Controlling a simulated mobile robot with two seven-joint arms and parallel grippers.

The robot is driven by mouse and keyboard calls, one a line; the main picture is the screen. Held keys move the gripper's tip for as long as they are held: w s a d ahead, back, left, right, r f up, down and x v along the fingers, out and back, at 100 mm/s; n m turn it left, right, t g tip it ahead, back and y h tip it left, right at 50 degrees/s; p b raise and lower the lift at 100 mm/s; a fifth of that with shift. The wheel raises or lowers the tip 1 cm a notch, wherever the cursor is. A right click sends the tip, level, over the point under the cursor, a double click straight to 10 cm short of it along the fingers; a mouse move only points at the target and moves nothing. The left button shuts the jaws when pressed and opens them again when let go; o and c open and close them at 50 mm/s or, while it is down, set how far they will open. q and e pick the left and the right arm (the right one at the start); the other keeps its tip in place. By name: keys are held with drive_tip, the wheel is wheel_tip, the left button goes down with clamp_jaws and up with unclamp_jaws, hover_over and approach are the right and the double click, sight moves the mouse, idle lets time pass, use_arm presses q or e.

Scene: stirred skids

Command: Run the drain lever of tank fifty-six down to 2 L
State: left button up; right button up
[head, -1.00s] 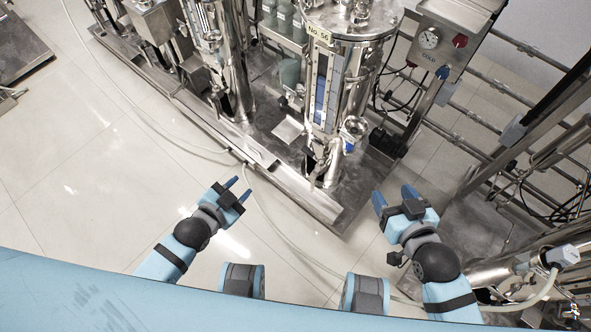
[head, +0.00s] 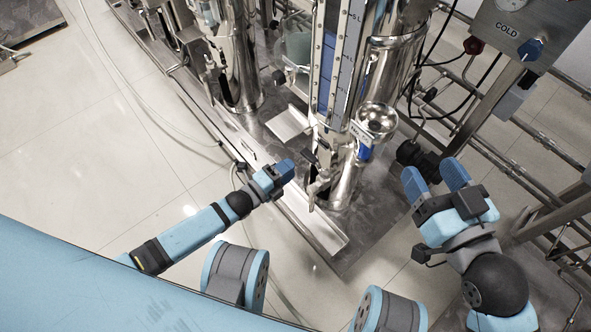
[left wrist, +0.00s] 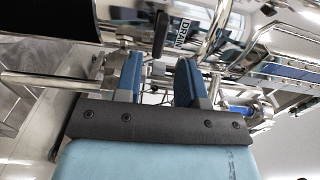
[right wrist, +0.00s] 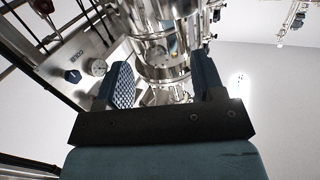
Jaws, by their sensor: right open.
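Tank fifty-six (head: 398,60) is the shiny steel vessel at the upper middle of the head view. Its sight gauge (head: 327,70) holds blue liquid beside a litre scale; I cannot read the exact level. The drain valve and its lever (head: 318,160) are low on the tank's front. A DRAIN label (left wrist: 184,32) shows in the left wrist view, just beyond the fingers. My left gripper (head: 281,172) is open and empty, a little left of the valve; its fingers (left wrist: 160,78) stand apart. My right gripper (head: 436,176) is open and empty, right of the tank's foot.
A COLD panel (head: 520,35) with a gauge and a blue knob stands at the upper right, with pipe rails below it. Another steel vessel (head: 235,70) stands left of the tank. The steel skid base (head: 340,245) ends at a front edge. Pale floor (head: 100,150) is open at left.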

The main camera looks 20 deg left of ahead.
sight(305, 158)
use_arm(q)
drive_tip(key=b+x, duration=0.3)
drive_tip(key=x, duration=0.2)
drive_tip(key=shift+w+d+f, duration=0.1)
drive_tip(key=shift+w+d, duration=0.1)
drive_tip(key=shift+w, duration=0.05)
drive_tip(key=shift+b+x, duration=0.3)
drive_tip(key=shift+x, duration=0.6)
use_arm(e)
drive_tip(key=shift+w+d+r+n+t+y, duration=0.15)
drive_tip(key=shift+w+d+n+t, duration=0.2)
drive_tip(key=shift+n, duration=0.3)
drive_tip(key=shift+w+d+r+n+t+y, duration=0.15)
drive_tip(key=shift+w+n+t, duration=0.2)
drive_tip(key=shift+n, duration=0.3)
